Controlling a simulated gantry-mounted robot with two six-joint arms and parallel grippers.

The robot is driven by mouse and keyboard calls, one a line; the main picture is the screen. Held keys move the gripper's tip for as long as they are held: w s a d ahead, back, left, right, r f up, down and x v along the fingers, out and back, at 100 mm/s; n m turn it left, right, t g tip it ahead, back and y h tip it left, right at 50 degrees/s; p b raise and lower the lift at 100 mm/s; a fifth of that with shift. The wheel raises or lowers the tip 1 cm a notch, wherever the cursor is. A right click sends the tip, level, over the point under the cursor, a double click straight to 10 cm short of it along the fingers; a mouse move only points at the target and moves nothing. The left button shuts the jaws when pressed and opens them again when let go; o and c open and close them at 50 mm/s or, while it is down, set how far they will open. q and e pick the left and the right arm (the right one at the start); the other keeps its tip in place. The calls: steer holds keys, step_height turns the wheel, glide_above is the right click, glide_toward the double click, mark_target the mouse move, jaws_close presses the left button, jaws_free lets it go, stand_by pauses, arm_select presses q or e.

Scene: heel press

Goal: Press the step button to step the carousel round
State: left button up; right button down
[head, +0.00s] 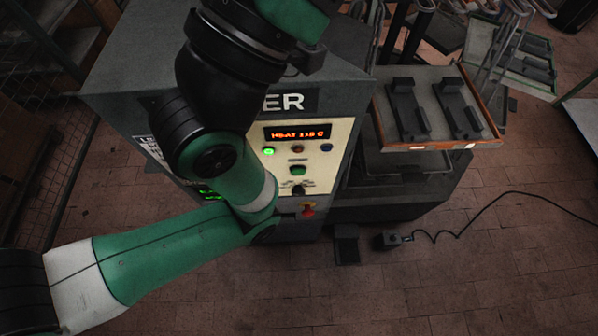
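The machine (345,100) stands in the middle with a cream control panel (340,132). Its display (298,132) glows with orange text, apparently "HEAT 110 C". Below it are a lit green button or lamp (268,151), a dark red one (298,149) and a blue one (326,147). A larger green button (298,170) sits beneath them, above a black knob (298,189). Labels are too small to read, so I cannot tell which is the step button. I cannot identify the carousel for certain. My arm from the left covers the panel's left side; neither gripper shows.
A red and yellow switch (308,210) is low on the machine's front. A tray (440,138) with black fixtures juts out at right. A black pedal or box (388,240) with a cable lies on the brick floor (450,280). Mesh fencing (40,150) stands left.

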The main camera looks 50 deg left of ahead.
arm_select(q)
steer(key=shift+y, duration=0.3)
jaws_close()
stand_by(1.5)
